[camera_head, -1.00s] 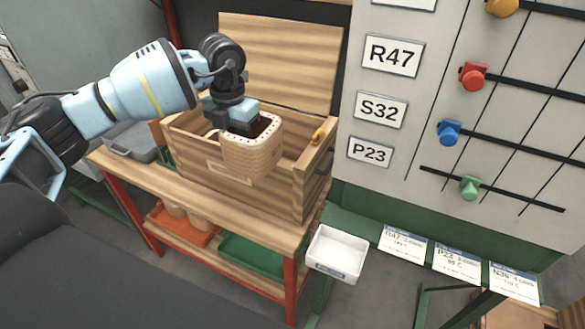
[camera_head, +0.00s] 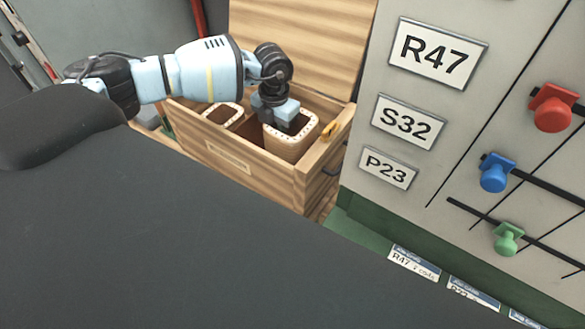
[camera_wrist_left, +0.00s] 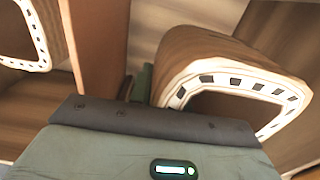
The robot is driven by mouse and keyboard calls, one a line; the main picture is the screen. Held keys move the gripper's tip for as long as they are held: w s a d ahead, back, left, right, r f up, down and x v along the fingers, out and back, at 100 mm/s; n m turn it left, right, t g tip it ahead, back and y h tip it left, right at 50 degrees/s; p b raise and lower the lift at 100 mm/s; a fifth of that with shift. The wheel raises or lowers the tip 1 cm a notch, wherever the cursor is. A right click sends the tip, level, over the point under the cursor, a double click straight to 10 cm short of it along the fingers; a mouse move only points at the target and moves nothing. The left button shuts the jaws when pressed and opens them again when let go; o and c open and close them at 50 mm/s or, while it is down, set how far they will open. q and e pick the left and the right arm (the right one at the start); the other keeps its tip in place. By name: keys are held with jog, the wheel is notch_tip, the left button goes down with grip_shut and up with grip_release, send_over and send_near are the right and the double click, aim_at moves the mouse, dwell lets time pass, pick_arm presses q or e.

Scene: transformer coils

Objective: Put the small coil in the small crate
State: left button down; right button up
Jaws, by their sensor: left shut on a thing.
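A wooden crate (camera_head: 275,185) with its lid raised stands left of the panel. A tan coil (camera_head: 288,147) with a white, dotted rim sits inside the crate's right part, its rim near the top of the walls. My left gripper (camera_head: 275,122) is shut on this coil's wall, at its left side. In the left wrist view the coil (camera_wrist_left: 205,58) shows close up; the fingertips are mostly hidden behind the gripper body. Whether the coil touches the crate floor cannot be told. Another coil (camera_head: 238,121) stands in the crate's left part. My right gripper is not in view.
A wooden divider (camera_wrist_left: 95,40) stands between the two coils. The raised lid (camera_head: 300,40) is behind the crate. The panel (camera_head: 405,205) with labels and coloured knobs is close on the right.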

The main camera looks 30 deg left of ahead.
pick_arm(q)
jog(key=shift+w+f, duration=0.2)
jog(key=shift+f, duration=4.75)
jog(key=shift+f, duration=0.15)
jog(key=c, duration=1.3)
grip_release()
jog(key=shift+s, duration=0.1)
notch_tip(320, 180, up, 12)
jog(key=shift+r, duration=0.1)
